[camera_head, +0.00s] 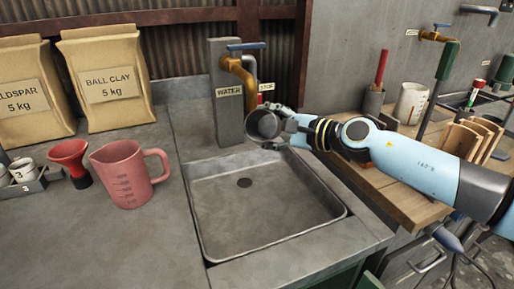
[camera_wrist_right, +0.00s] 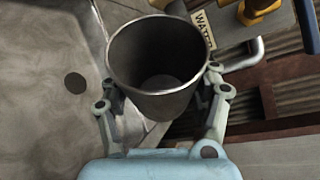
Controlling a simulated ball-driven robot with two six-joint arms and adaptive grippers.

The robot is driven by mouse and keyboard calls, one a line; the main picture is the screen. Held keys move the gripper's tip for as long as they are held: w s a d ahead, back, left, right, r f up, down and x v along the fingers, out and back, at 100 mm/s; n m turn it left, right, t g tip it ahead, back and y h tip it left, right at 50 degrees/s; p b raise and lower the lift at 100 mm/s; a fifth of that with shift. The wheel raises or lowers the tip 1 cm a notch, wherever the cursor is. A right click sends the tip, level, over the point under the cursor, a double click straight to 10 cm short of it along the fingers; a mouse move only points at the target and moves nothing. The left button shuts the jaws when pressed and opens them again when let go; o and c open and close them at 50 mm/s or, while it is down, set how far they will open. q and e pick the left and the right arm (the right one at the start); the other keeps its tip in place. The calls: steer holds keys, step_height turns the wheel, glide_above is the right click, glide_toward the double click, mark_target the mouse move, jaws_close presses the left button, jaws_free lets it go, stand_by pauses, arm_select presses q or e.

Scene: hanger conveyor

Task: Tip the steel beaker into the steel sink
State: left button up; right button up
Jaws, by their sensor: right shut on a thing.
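The steel beaker (camera_head: 264,124) is a dark grey metal cup, held above the back right corner of the steel sink. My right gripper (camera_head: 279,127) is shut on it from the right side. In the right wrist view the beaker (camera_wrist_right: 158,50) sits between the two fingers of the gripper (camera_wrist_right: 163,105), its open mouth and inner bottom showing; no contents can be made out. In the head view it is tilted, its mouth facing left and towards me. The sink (camera_head: 322,213) is a shallow square basin with a dark drain; it also shows in the right wrist view (camera_wrist_right: 40,120). My left gripper is not in view.
A post with a brass tap (camera_head: 237,68) and a WATER label stands behind the sink, close to the beaker. A pink jug (camera_head: 122,172) and red funnel (camera_head: 70,160) stand left of the sink. A wooden bench (camera_head: 405,205) lies at right. The basin is empty.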

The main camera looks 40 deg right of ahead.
steer(key=shift+f, duration=0.15)
steer(key=m+p, duration=0.1)
steer(key=p, duration=0.1)
steer(key=r+m+g+p, duration=0.1)
steer(key=p, duration=0.1)
steer(key=shift+y, duration=0.3)
steer(key=shift+s+f+m+g+p, duration=0.15)
steer(key=shift+m+g+p, duration=0.25)
steer(key=shift+m+p, duration=0.25)
steer(key=shift+a+f+m+y, duration=0.1)
steer(key=shift+f+m+y, duration=0.05)
steer(key=shift+m+y, duration=0.15)
steer(key=shift+s+a+m+g+y+p, duration=0.1)
steer(key=shift+a+m+g+y+p, duration=0.2)
steer(key=shift+m+g+p, duration=0.4)
steer(key=shift+s+a+f+m+y+p, duration=0.15)
steer(key=shift+m+y+p, duration=0.2)
steer(key=shift+m, duration=0.3)
steer(key=shift+f+m, duration=0.25)
steer(key=shift+m, duration=0.05)
